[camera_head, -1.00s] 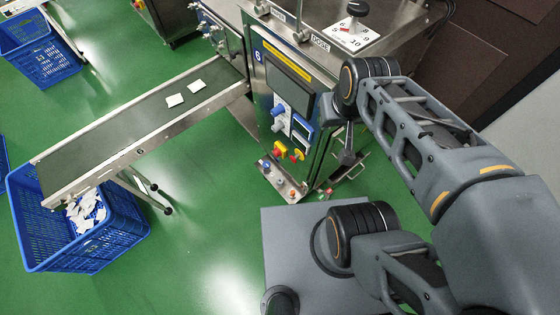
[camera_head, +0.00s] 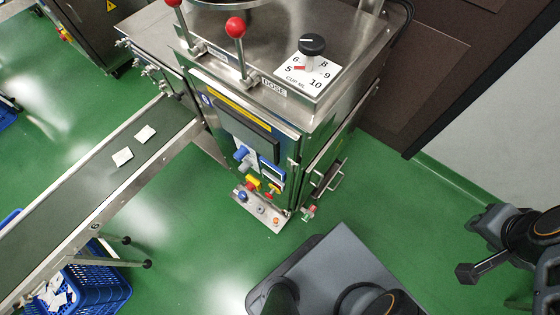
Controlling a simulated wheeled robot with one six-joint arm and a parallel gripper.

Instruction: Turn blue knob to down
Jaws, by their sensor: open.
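The steel machine (camera_head: 250,110) stands at the centre, and its front panel carries a small blue knob (camera_head: 241,153) below a dark screen (camera_head: 238,125). The knob is too small for me to tell which way it points. A second small round blue control (camera_head: 242,196) sits on the low bracket below the panel. My gripper (camera_head: 468,273) is at the far right over the green floor, well apart from the machine and holding nothing. Its fingers are small in this view.
A yellow-and-red switch (camera_head: 253,182) sits under the blue knob. Red-ball levers (camera_head: 236,27) and a black dose knob (camera_head: 312,45) are on top. The conveyor (camera_head: 75,185) runs to a blue crate (camera_head: 112,290) at left.

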